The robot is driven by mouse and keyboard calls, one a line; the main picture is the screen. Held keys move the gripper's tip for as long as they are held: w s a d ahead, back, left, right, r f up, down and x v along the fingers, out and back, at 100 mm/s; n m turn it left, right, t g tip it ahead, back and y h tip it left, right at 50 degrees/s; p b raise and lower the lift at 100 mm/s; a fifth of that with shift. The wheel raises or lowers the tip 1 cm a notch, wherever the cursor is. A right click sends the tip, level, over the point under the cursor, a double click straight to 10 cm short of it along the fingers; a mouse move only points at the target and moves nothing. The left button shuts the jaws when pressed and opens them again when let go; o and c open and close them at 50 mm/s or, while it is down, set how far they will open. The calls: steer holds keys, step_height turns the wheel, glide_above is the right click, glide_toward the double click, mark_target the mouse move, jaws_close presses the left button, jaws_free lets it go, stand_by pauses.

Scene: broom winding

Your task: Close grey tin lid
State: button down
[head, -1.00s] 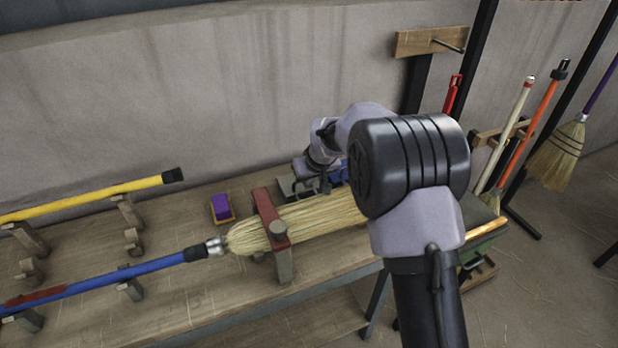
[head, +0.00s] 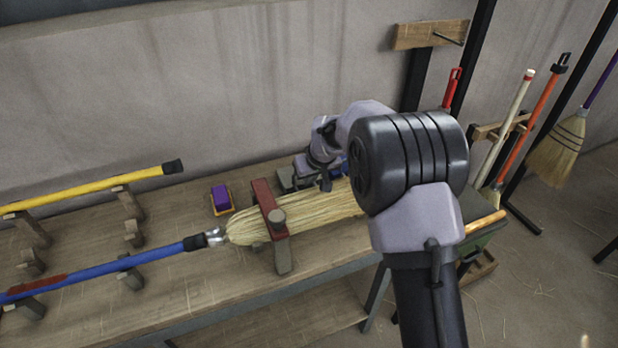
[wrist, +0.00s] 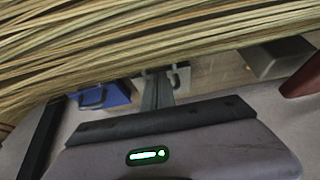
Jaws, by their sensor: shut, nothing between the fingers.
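In the wrist view my narrow shut fingers (wrist: 158,92) point toward the broom straw. A light grey piece with a loop (wrist: 180,77) is close to the right of the fingertips; I cannot tell if they touch. A grey block (wrist: 280,58) lies farther right.
A straw broom head (head: 315,219) lies in a red clamp (head: 268,207), close in front of my gripper. A blue tin (wrist: 105,95) is left of the fingers in the wrist view. A purple block (head: 221,197) and a yellow pole (head: 90,190) lie to the left.

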steer(key=s+d+r+m+p, duration=0.1)
steer(key=s+d+r+p, duration=0.2)
steer(key=s+r, duration=0.65)
steer(key=s+d+r+m+p, duration=0.25)
steer(key=s+r, duration=0.45)
steer(key=r, duration=0.6)
steer(key=s+d+m, duration=0.2)
steer(key=s, duration=1)
steer(key=s+d+m, duration=0.3)
steer(key=s, duration=0.9)
steer(key=shift+s+r+t, duration=0.3)
steer(key=shift+s, duration=0.05)
steer(key=shift+m, duration=0.25)
